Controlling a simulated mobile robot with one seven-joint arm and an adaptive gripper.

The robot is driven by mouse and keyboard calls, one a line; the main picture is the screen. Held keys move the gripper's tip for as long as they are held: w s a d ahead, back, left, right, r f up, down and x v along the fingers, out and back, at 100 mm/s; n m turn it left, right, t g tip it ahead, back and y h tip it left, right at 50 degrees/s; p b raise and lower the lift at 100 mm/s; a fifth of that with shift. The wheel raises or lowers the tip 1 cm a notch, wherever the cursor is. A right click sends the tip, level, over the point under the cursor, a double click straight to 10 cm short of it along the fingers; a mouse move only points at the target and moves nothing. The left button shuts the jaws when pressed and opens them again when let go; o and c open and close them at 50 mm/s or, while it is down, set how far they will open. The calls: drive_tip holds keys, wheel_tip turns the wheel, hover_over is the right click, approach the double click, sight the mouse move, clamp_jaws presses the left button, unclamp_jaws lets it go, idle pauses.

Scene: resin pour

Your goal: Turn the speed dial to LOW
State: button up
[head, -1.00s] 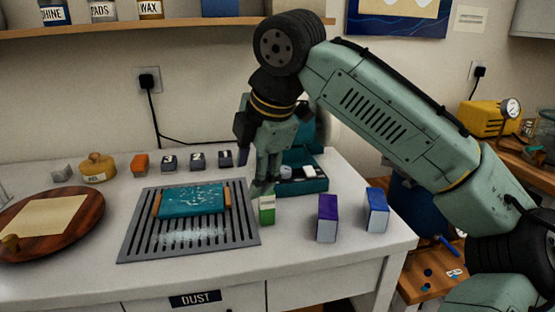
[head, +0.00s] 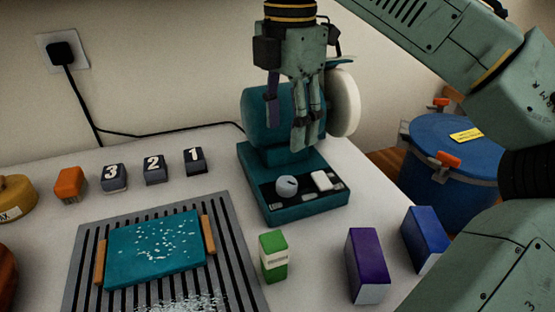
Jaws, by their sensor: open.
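The speed dial (head: 286,186) is a round pale knob with a dark pointer mark. It sits on the dark front panel of a teal machine (head: 263,209), left of a white rocker-like switch (head: 322,180). The LOW marking is too small to read. The machine has a teal body behind the panel and a white wheel (head: 343,103) on its right side. My gripper (head: 287,130) points down above the panel, in front of the machine's body. Its fingers are apart and empty, and they do not touch the dial.
A green box (head: 273,258), a purple box (head: 367,266) and a blue box (head: 425,240) stand in front of the machine. A teal slab (head: 155,250) lies on a slotted grate (head: 235,265) at left. Numbered blocks (head: 154,170) stand behind the grate. A blue drum (head: 450,165) is at right.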

sight(287, 182)
wheel_tip(287, 182, down, 11)
drive_tip(key=shift+s+r+b, duration=0.15)
drive_tip(key=shift+r+b, duration=0.05)
drive_tip(key=shift+b, duration=0.65)
drive_tip(key=shift+c, duration=0.3)
drive_tip(key=c, duration=1.1)
